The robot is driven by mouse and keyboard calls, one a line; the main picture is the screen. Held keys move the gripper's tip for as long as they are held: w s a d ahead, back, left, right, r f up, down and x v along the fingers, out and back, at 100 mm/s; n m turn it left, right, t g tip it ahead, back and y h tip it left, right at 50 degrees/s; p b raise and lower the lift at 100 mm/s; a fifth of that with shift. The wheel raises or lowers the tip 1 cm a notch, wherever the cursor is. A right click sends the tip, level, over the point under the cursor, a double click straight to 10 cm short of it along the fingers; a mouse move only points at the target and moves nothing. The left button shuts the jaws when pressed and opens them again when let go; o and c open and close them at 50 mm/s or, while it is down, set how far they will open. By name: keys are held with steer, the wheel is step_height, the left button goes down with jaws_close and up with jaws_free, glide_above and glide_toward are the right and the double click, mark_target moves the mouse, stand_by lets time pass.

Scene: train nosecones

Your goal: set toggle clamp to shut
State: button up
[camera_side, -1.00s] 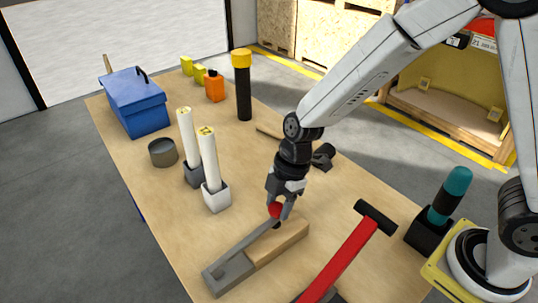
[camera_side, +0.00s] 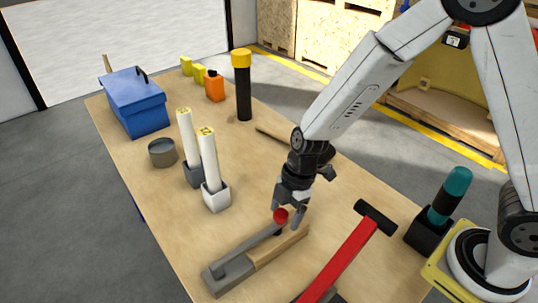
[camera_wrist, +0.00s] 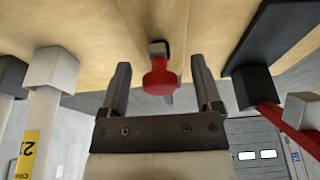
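The toggle clamp (camera_side: 228,274) lies near the table's front, with a grey base and a grey lever running back and right along a wooden block (camera_side: 285,248). The lever ends in a red knob (camera_side: 281,215). In the side view the lever lies close along the block and covers much of it; any small gap is hard to judge. My gripper (camera_side: 290,217) is at the knob end. In the wrist view my gripper (camera_wrist: 162,88) has its two fingers apart, with the red knob (camera_wrist: 160,83) between them and visible space on both sides.
A red hammer (camera_side: 340,262) with a black head lies right of the clamp. Two white sticks in holders (camera_side: 216,196) stand to the left. A teal-handled tool (camera_side: 450,195) stands in a black holder at right. Table between sticks and clamp is bare.

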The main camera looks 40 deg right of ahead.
steer(key=shift+a+r, duration=0.1)
steer(key=shift+r, duration=0.15)
steer(key=shift+r, duration=0.2)
steer(key=v, duration=0.7)
stand_by(0.6)
steer(key=s+d+m+t+h, duration=0.1)
steer(key=s+d+m, duration=0.2)
steer(key=d+m, duration=0.3)
steer(key=s+d+m+t+h, duration=0.1)
steer(key=s+d+m+h, duration=0.1)
steer(key=d+m, duration=0.5)
steer(key=shift+s+f+m+t, duration=0.3)
steer(key=shift+s+m, duration=0.6)
steer(key=shift+m, duration=1.6)
steer(key=shift+d, duration=0.15)
